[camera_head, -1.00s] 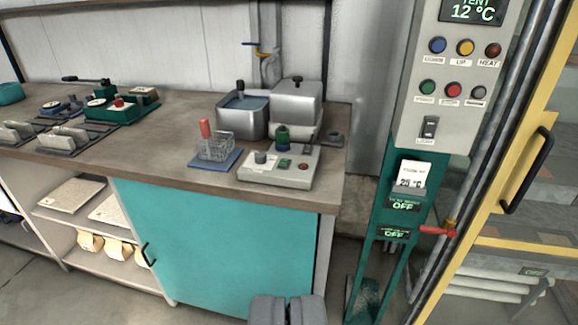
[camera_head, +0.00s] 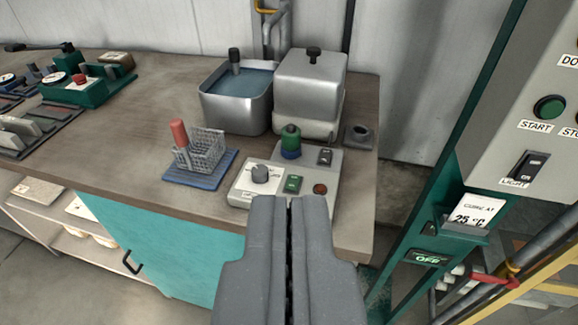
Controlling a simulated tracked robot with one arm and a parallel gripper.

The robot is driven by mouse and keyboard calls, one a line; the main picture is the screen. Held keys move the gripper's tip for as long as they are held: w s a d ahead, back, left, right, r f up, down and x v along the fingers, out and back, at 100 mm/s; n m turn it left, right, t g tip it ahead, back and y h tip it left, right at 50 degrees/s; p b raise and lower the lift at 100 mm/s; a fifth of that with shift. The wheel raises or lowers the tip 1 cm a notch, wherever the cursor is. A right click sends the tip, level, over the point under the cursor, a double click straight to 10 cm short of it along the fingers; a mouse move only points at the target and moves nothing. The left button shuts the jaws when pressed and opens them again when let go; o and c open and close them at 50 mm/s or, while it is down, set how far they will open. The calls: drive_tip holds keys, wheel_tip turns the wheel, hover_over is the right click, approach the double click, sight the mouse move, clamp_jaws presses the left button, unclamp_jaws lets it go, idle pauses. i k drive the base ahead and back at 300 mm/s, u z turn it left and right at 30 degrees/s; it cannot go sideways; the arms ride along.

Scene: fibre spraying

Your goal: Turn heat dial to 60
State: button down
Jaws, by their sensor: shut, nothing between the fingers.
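The heat dial seems to be the round grey knob (camera_head: 260,174) on the left of a small pale control box (camera_head: 247,195) on the bench. Its pointer and scale are too small to read. A green switch (camera_head: 293,184), a dark rocker switch (camera_head: 325,156) and a red-brown lamp (camera_head: 320,189) are on the same box. A green-topped knob or bottle (camera_head: 290,141) stands at its back. My gripper (camera_head: 288,202) is shut and empty, in front of the box in the picture and hiding part of its front edge.
A water-filled metal bath (camera_head: 236,104) and a lidded metal box (camera_head: 309,92) stand behind. A wire basket with a red handle (camera_head: 199,150) sits on a blue mat to the left. A control panel on a green post (camera_head: 480,160) stands at right. Open bench (camera_head: 130,150) lies left.

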sight(259, 172)
drive_tip(key=z, duration=1.2)
drive_tip(key=k, duration=1.9)
drive_tip(key=u, duration=0.75)
drive_tip(key=i, duration=1.05)
drive_tip(key=z, duration=0.05)
